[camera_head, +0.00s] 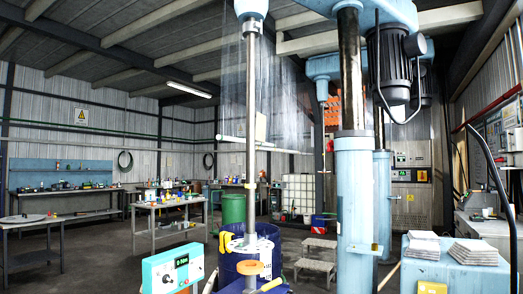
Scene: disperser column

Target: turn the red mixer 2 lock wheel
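No red lock wheel that I can make out shows in the head view. The light-blue disperser column (355,205) stands right of centre, with a dark cylinder above it and a motor (394,65) beside its top. A steel mixer shaft (251,130) hangs down into a dark blue drum (232,272). A second, similar light-blue column (382,190) stands partly hidden behind the first. Neither of my grippers is in view.
Stacked bags (473,252) lie on a light-blue surface at lower right. Workbenches (168,204) line the left. Floor shows between the benches and the drum.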

